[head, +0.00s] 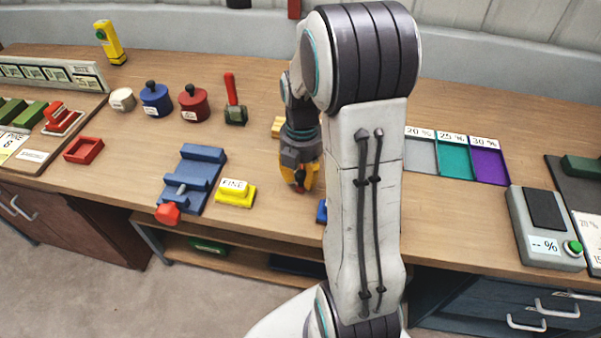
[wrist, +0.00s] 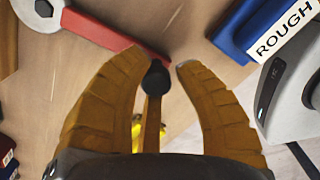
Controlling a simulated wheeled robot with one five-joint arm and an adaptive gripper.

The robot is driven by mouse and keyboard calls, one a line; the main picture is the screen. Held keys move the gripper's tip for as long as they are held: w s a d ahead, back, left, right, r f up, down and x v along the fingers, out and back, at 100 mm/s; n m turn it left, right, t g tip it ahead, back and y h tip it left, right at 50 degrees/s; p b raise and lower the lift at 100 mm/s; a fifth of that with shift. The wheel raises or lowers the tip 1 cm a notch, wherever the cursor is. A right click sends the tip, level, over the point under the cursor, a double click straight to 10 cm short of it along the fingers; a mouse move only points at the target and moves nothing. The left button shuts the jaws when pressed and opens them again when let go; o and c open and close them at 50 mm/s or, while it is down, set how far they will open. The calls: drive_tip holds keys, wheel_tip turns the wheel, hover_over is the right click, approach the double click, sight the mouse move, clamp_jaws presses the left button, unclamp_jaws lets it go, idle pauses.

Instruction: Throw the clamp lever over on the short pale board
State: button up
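My gripper (head: 301,184) hangs low over the middle of the bench with its orange fingers apart. In the wrist view my gripper (wrist: 163,60) has a dark knob on a brownish stalk (wrist: 156,78) between its fingers; I see no firm contact and cannot tell what it belongs to. A red bar (wrist: 105,35) with a grey ring-shaped end runs from the upper left to just past the fingertips; I cannot tell whether it is the clamp lever. A small pale wooden piece (head: 277,127) shows behind my wrist, perhaps the short pale board. My arm hides the rest.
A blue block marked ROUGH (wrist: 262,28) lies close by; a yellow block marked FINE (head: 235,194) is left of my gripper. Further left are a blue vice (head: 193,180) and a red lever on a green base (head: 233,105). Coloured trays (head: 455,160) lie right.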

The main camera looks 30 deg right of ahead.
drive_tip(key=o, duration=0.4)
drive_tip(key=shift+w+r, duration=0.1)
drive_tip(key=shift+o, duration=0.2)
wheel_tip(320, 180, up, 12)
idle(0.4)
drive_tip(key=shift+d, duration=0.1)
idle(0.5)
